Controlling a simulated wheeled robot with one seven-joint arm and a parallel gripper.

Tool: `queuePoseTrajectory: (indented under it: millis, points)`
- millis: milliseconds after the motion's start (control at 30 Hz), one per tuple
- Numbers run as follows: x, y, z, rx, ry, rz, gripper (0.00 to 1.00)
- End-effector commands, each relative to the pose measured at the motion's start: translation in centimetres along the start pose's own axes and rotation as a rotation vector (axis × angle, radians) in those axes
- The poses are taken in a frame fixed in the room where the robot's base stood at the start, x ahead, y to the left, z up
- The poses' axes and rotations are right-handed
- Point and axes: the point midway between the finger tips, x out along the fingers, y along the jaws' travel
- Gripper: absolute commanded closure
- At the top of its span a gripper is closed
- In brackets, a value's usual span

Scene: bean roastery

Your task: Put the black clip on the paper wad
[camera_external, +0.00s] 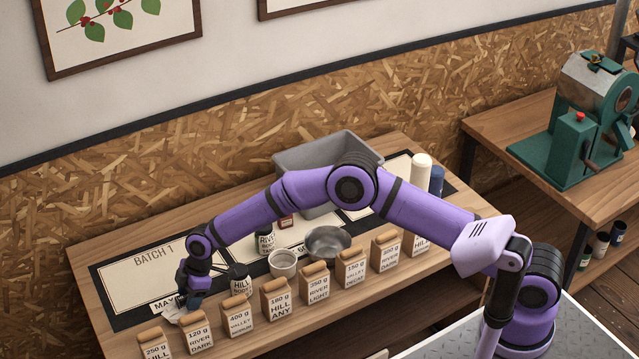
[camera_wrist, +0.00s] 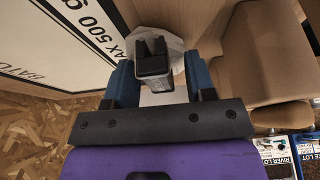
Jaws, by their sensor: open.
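In the wrist view the black clip (camera_wrist: 153,68) lies between my gripper's two blue fingers, with gaps at its sides. The white paper wad (camera_wrist: 172,43) is directly behind the clip in this view and partly hidden by it. The clip appears to rest on the wad, though the contact is not visible. My gripper (camera_wrist: 161,80) is open around the clip. In the external view my gripper (camera_external: 188,300) is low at the table's left front, by a pale bit of the wad (camera_external: 172,314). The clip cannot be made out there.
Several labelled kraft bags (camera_external: 238,317) stand in a row along the table's front edge, close to my gripper. A white cup (camera_external: 283,264), a metal bowl (camera_external: 328,243) and a grey bin (camera_external: 300,160) stand farther right. The BATCH 1 sheet (camera_external: 150,275) is bare.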

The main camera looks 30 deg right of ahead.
Motion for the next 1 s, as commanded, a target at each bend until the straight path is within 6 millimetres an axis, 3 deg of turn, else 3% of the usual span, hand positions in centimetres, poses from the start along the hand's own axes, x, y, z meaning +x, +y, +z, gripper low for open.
queuePoseTrajectory:
  millis: [300,500,700,1000]
  points:
    - [-7.1,0.2,-0.2,-0.002,0.006,0.007,0.5]
    - [-10.3,0.2,-0.3,-0.002,0.006,0.007,0.5]
    - [-11.8,0.2,-0.3,-0.002,0.006,0.007,0.5]
    - [-12.2,0.2,-0.3,-0.001,0.006,0.008,0.5]
